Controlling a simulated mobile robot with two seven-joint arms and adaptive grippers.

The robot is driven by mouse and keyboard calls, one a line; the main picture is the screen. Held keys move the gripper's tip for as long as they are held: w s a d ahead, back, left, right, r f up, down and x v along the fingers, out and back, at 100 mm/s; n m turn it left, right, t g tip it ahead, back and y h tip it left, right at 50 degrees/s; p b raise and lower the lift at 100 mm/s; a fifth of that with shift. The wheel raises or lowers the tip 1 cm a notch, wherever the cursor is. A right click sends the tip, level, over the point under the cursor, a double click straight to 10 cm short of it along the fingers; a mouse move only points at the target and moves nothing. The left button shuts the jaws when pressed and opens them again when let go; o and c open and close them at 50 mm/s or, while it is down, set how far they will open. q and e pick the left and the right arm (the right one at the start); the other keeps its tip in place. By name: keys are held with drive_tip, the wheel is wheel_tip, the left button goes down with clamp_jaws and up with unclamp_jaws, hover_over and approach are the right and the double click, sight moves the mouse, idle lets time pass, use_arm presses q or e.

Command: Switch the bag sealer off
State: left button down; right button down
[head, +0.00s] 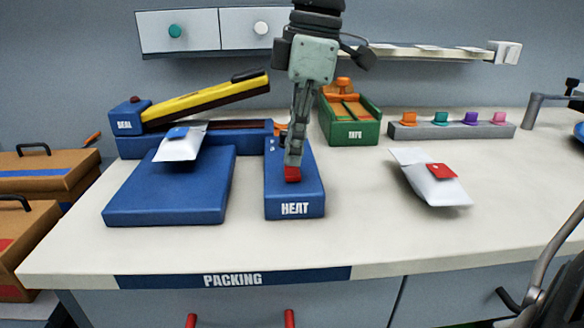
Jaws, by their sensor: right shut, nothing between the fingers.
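The bag sealer (130,117) is blue and stands at the back left of the bench. Its yellow arm (205,97) is raised at a slant, with a black grip at its right end. The blue HEAT box (295,192) stands in front of the sealer's right end and carries a red switch (292,174). My right gripper (293,160) points down over the box, shut and empty, with its fingertips at the switch. The fingers hide part of the switch, and I cannot tell its position or whether they touch it. My left gripper is not in view.
A white bag with a blue tag (181,145) lies over the blue platform (165,190) by the sealer. A white bag with a red tag (432,182) lies at right. A green TAPE dispenser (352,130) and a grey rack of coloured clips (450,131) stand behind. The bench front is clear.

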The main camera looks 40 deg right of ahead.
sight(294, 175)
drive_tip(key=shift+f+b, duration=1)
idle(0.4)
drive_tip(key=shift+r, duration=0.1)
drive_tip(key=shift+r+p, duration=2.1)
drive_tip(key=shift+r, duration=1.35)
